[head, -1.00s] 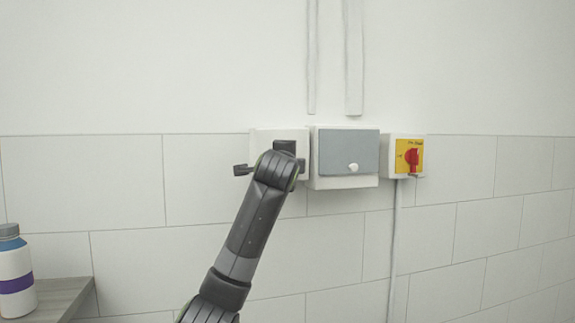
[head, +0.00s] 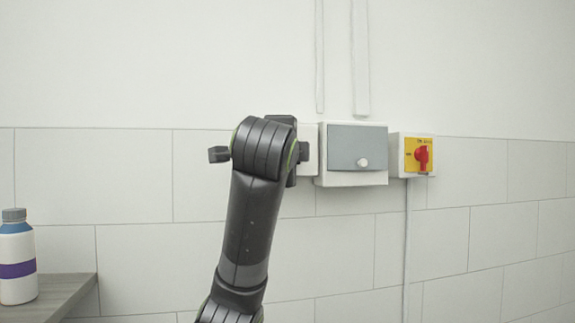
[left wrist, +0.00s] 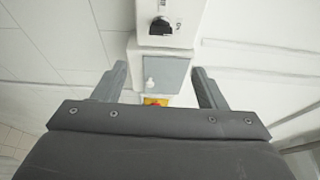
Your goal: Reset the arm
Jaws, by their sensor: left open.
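My left gripper (head: 260,150) is at the end of the dark arm rising through the middle of the head view. Its wrist hides most of a white box on the wall, whose edge (head: 309,150) shows at the right. In the left wrist view my left gripper (left wrist: 160,84) has its two fingers wide apart with nothing between them. The white box there carries a black knob (left wrist: 160,25) and lies beyond the fingers. The gripper looks clear of the wall boxes. My right gripper is in neither view.
A grey-covered box (head: 357,148) and a yellow switch plate with a red knob (head: 421,155) are on the tiled wall to the right. A white bottle with a purple band (head: 17,255) stands on a grey ledge (head: 68,290) at the left. The wall's far right is bare.

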